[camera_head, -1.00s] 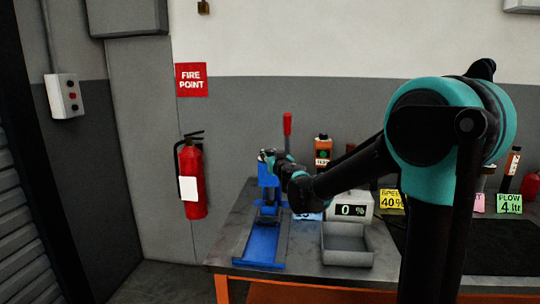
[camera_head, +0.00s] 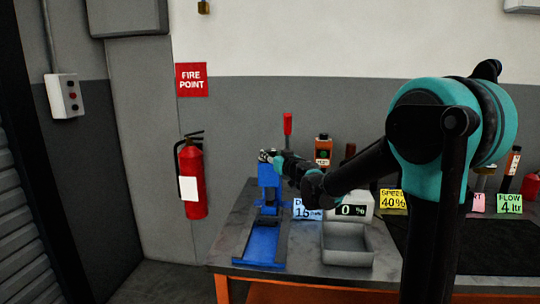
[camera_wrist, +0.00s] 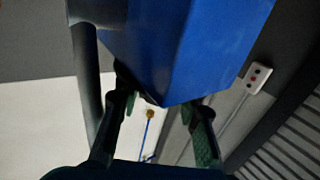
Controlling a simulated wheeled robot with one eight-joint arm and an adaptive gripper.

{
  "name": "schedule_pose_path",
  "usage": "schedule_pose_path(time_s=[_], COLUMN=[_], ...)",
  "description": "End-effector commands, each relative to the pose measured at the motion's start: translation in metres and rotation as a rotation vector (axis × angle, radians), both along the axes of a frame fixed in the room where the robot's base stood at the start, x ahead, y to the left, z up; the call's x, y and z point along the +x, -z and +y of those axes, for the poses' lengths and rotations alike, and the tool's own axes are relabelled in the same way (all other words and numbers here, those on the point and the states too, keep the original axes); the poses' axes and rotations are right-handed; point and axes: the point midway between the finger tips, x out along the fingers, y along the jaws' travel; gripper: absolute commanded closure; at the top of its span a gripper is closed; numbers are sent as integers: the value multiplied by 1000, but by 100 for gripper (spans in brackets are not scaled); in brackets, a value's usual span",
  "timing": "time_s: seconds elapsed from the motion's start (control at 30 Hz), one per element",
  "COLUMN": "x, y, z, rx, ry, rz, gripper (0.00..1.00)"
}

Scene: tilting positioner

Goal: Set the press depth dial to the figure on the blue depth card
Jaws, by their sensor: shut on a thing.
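The blue press (camera_head: 268,190) stands at the left end of the bench, with a red-handled lever (camera_head: 287,124) rising behind it. My gripper (camera_head: 266,156) is at the top of the press head. In the wrist view, the press's blue body (camera_wrist: 195,45) fills the upper middle, and my gripper (camera_wrist: 165,100) has a finger on each side of its lower end. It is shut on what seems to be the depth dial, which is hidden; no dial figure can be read. The blue depth card (camera_head: 307,211) shows "15", its unit unclear, partly covered by my arm.
A grey box with a display reading "0 %" (camera_head: 350,211) and an open tray stands right of the press. A yellow speed card (camera_head: 392,199) and green flow card (camera_head: 509,203) stand farther right. Bottles line the wall. A fire extinguisher (camera_head: 192,178) hangs left.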

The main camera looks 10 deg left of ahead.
Motion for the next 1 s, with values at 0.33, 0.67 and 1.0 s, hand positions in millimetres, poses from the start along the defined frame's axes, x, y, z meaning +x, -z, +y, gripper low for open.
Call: schedule_pose_path(time_s=[0.33,0.67,1.0], x=[0,0,0], y=[0,0,0], z=[-1,0,1], rx=[0,0,-1], ry=[2,19,194], rz=[0,0,-1], gripper=[44,44,44])
